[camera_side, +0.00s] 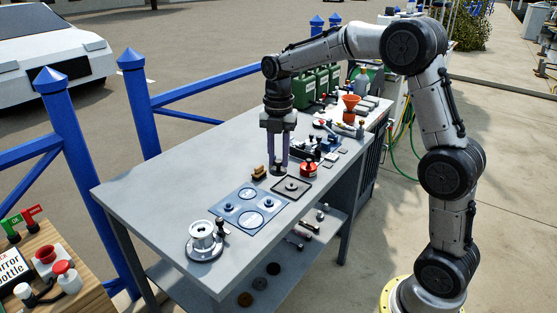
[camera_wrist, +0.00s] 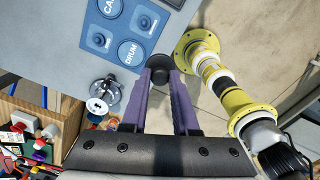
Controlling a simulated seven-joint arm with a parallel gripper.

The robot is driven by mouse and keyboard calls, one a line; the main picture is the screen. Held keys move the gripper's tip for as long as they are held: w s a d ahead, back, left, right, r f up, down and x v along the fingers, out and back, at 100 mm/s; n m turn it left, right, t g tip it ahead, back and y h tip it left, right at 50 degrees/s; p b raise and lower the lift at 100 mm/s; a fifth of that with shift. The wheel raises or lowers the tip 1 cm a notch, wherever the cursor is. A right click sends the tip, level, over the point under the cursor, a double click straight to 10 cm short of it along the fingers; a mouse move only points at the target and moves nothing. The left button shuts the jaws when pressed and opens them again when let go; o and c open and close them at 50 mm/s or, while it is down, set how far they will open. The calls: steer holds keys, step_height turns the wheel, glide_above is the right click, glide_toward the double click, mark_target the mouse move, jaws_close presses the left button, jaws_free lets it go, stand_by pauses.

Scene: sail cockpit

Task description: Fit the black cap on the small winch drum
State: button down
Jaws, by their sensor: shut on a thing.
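My gripper (camera_side: 279,160) points down over the bench, behind the blue mat, its two purple fingers shut on a small dark piece. In the wrist view, my gripper (camera_wrist: 160,72) has a round black cap (camera_wrist: 160,61) between its fingertips. The cap also shows as a dark spot under the fingers in the side view (camera_side: 278,171); its height above the bench is hard to tell. The silver winch drum (camera_side: 203,236) stands upright on a round base at the bench's near left corner. In the wrist view, the drum (camera_wrist: 106,93) is left of the cap, apart from it.
A square black tray (camera_side: 303,194) with a dark round piece is right of the mat. A wooden brush (camera_side: 259,173) and a red tin (camera_side: 308,170) are close to my gripper.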

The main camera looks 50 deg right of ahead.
steer(key=shift+r, duration=0.55)
steer(key=shift+w+r, duration=0.1)
steer(key=shift+w, duration=0.05)
steer(key=w+a+f+n, duration=0.1)
steer(key=w+a, duration=0.1)
steer(key=a, duration=0.4)
steer(key=w+a+f+n, duration=0.2)
steer(key=w+a, duration=0.1)
steer(key=a, duration=0.4)
steer(key=w+a+f+n, duration=0.2)
steer(key=a, duration=0.5)
steer(key=shift+w+a, duration=0.15)
steer(key=shift+w, duration=0.25)
steer(key=shift+a+f, duration=0.15)
steer(key=shift+f, duration=1.35)
steer(key=shift+f, duration=1.05)
